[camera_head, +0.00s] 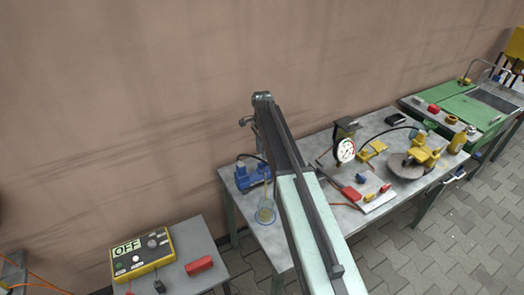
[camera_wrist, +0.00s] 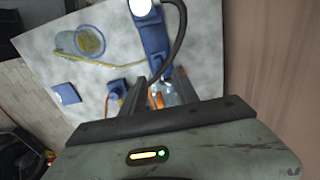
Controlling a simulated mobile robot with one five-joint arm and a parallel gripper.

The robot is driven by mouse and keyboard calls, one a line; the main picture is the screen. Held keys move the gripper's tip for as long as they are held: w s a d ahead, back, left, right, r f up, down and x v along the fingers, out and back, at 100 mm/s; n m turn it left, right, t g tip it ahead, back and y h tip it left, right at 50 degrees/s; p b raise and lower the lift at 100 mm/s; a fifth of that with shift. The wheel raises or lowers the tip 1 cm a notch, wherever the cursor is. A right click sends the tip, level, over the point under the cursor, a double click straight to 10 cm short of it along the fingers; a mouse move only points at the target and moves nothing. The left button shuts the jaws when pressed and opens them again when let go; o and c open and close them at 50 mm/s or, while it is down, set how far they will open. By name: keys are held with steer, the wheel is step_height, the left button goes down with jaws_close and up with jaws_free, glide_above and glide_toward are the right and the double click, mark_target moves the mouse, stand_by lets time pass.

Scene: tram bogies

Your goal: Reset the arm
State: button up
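My arm rises from the bottom of the head view and bends at a dark joint near the wall, above the middle table. My gripper shows in the wrist view (camera_wrist: 148,94) as dark fingers behind a grey-green housing, pointing over a grey tabletop. An orange bit and a pale, shiny item show close to the fingers. I cannot tell whether they are held or lie beyond. In the head view the gripper cannot be made out clearly.
The middle table (camera_head: 278,238) holds a blue device (camera_head: 252,176), a clear cup (camera_head: 265,213), a dial gauge (camera_head: 345,150) and yellow parts. A yellow OFF box (camera_head: 142,253) and a red block (camera_head: 199,266) are on the left table. A green bench (camera_head: 470,108) stands right; the wall is close behind.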

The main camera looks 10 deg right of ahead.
steer(key=shift+r, duration=0.8)
steer(key=shift+f, duration=0.1)
steer(key=shift+a, duration=0.1)
steer(key=shift+s, duration=0.3)
steer(key=s+n, duration=1.4)
steer(key=s, duration=1.3)
steer(key=shift+n, duration=0.3)
